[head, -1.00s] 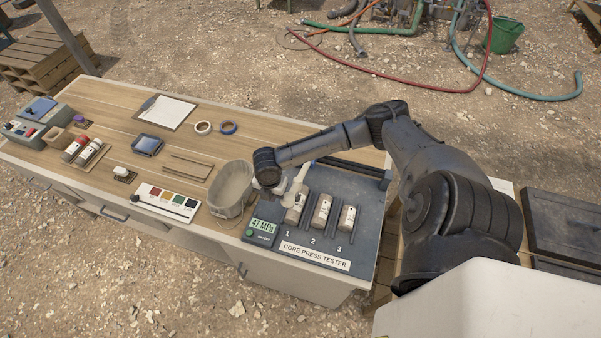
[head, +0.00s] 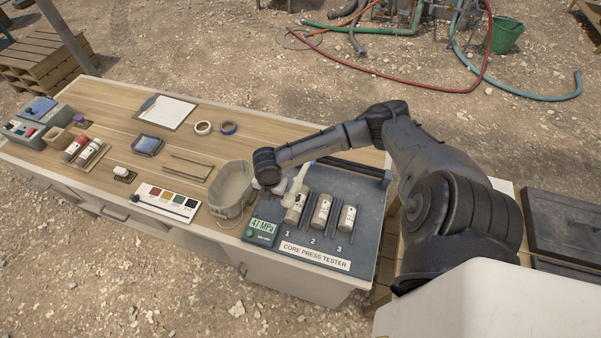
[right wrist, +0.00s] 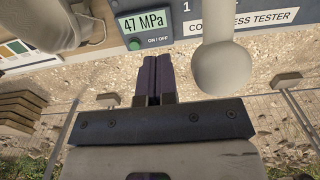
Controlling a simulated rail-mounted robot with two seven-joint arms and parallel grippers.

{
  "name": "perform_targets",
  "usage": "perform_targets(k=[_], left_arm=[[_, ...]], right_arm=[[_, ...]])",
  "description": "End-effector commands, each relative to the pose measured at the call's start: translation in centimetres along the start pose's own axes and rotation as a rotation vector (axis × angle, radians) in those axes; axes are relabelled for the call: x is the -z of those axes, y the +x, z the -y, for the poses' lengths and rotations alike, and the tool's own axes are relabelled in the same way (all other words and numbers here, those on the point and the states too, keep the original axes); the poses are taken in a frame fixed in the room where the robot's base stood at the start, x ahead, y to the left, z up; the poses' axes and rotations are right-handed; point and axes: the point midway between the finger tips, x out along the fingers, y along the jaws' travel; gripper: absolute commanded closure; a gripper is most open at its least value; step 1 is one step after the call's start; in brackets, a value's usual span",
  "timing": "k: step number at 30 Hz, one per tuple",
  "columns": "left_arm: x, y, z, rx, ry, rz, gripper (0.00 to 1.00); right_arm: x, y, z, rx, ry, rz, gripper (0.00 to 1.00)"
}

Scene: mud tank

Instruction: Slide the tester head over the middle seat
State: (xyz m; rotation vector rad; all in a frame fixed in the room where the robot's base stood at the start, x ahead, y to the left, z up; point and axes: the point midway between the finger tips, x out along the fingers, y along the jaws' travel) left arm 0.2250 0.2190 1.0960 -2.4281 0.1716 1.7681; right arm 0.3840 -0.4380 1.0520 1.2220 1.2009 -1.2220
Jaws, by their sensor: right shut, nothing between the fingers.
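The core press tester (head: 364,240) is a dark grey plate at the right end of the bench, with seats numbered 1, 2 and 3. A pale core lies in each: the first core (head: 294,213), the middle core (head: 321,211) at seat 2, and the third core (head: 346,218). A pale arm with a rounded end, seemingly the tester head (head: 301,178), stands by seat 1; its rounded end also shows large in the right wrist view (right wrist: 224,68). My right gripper (right wrist: 154,62) is shut and empty, left of that end and apart from it in the wrist view. My left gripper is not in view.
A display (head: 262,225) reads 47 MPa, with a green button below it. A beige bucket (head: 231,188) stands close left of the tester. A colour strip (head: 167,201), tape rolls and a clipboard (head: 166,111) lie further left. The bench middle has bare wood.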

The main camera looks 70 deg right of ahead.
Motion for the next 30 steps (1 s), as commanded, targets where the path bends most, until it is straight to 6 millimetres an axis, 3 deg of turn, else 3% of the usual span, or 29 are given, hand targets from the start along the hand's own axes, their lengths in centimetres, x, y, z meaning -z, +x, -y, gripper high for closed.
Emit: perform_targets(k=[8,30], left_arm=[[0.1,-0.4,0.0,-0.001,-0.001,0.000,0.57],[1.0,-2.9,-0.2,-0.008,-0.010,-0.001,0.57]], right_arm=[[0.0,-0.1,0.4,0.001,0.000,0.001,1.00],[0.0,-0.1,4.0,0.003,0.000,0.001,1.00]])
